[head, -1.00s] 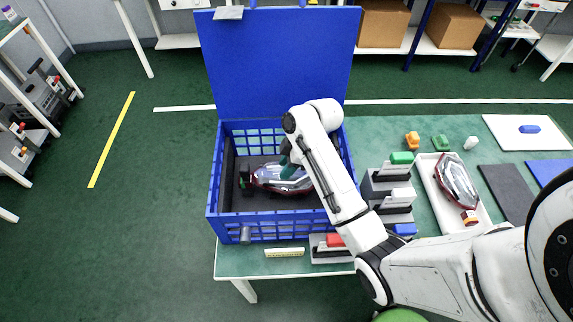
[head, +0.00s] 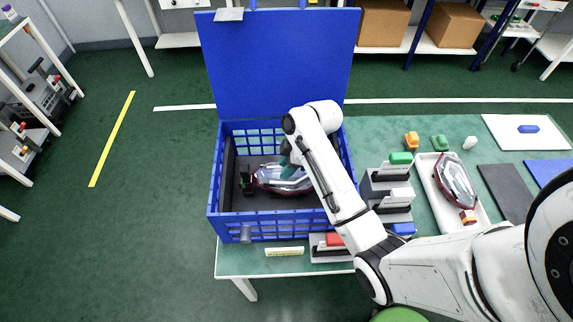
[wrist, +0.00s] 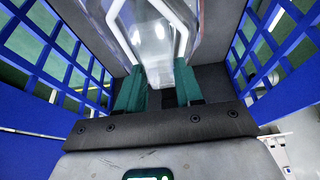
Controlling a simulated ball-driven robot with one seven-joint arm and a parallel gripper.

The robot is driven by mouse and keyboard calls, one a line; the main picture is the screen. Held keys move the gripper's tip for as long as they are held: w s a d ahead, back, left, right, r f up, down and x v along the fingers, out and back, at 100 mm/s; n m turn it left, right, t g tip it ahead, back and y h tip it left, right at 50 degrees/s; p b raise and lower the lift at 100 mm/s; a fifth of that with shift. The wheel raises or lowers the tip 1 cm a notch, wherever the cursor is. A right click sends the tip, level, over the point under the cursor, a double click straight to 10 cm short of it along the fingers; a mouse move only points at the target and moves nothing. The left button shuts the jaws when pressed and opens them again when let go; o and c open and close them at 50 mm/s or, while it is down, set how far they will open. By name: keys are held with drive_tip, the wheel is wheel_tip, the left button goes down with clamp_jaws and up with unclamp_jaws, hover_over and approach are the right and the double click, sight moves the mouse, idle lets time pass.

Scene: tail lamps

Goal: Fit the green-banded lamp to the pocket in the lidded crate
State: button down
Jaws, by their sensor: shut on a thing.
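A clear-lensed lamp with a dark red rim (head: 283,179) is inside the blue crate (head: 285,232), low over its dark floor. My gripper (head: 287,160) reaches down into the crate from above. In the wrist view its two green fingers (wrist: 159,95) are shut on the lamp's clear body (wrist: 153,45). The crate's blue lid (head: 283,65) stands open at the back. The pocket's outline is hidden under the lamp and my arm, so I cannot tell whether the lamp is seated.
A second red-rimmed lamp (head: 457,183) lies in a white tray (head: 477,212) on the right. Stepped holders with green, white and red blocks (head: 402,158) stand close to the crate's right side. Crate walls (wrist: 45,50) rise close on both sides of my gripper.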

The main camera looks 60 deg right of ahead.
drive_tip(key=shift+f, duration=0.3)
drive_tip(key=shift+f+b, duration=0.6)
drive_tip(key=shift+f, duration=0.45)
drive_tip(key=c, duration=0.6)
unclamp_jaws()
drive_tip(key=shift+c, duration=0.2)
drive_tip(key=v, duration=1.1)
drive_tip(key=shift+b, duration=0.35)
